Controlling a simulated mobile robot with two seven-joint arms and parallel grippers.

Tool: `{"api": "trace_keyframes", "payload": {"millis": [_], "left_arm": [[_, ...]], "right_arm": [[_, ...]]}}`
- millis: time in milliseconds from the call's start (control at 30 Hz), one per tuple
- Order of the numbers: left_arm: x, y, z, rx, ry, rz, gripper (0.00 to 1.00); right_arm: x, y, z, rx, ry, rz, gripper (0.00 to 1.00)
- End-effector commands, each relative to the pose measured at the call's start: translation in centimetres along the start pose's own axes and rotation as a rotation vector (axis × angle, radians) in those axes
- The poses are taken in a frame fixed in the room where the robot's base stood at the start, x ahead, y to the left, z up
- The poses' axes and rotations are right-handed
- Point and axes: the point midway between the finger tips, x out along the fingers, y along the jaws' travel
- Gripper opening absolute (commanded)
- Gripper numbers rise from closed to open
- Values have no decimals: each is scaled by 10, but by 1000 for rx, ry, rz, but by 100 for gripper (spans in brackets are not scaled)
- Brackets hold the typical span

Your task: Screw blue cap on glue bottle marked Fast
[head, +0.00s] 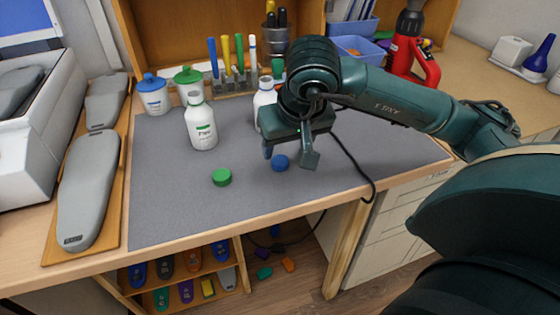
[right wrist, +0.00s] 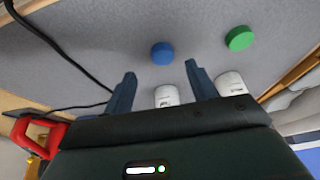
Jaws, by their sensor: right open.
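The blue cap (head: 280,162) lies on the grey mat, apart from any bottle. My right gripper (head: 289,157) is open just above and around the blue cap. In the right wrist view the blue cap (right wrist: 162,53) shows beyond and between the spread fingers (right wrist: 159,74), with no clear contact. One white bottle (head: 264,96) stands behind my right gripper, partly hidden, its label unreadable. Another white bottle (head: 202,126) with a green label stands uncapped to the left; its lettering is too small to read surely. Both bottles show in the right wrist view. My left gripper is not in view.
A green cap (head: 222,177) lies left of the blue cap on the grey mat (head: 165,205). Blue-lidded (head: 153,95) and green-lidded jars (head: 188,82) and a tool rack (head: 233,82) stand behind. Grey insole forms lie left. The mat's front left is clear.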

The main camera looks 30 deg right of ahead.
Motion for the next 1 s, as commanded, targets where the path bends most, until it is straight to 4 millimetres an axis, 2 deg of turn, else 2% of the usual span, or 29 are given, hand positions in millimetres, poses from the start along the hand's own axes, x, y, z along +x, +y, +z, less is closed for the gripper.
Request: {"api": "trace_keyframes", "payload": {"millis": [333, 700, 1000], "left_arm": [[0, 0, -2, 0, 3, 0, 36], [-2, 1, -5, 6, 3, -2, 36], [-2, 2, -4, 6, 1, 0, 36]], "right_arm": [[3, 0, 0, 0, -1, 0, 57], [50, -4, 1, 1, -3, -1, 57], [53, -4, 0, 0, 0, -2, 57]]}}
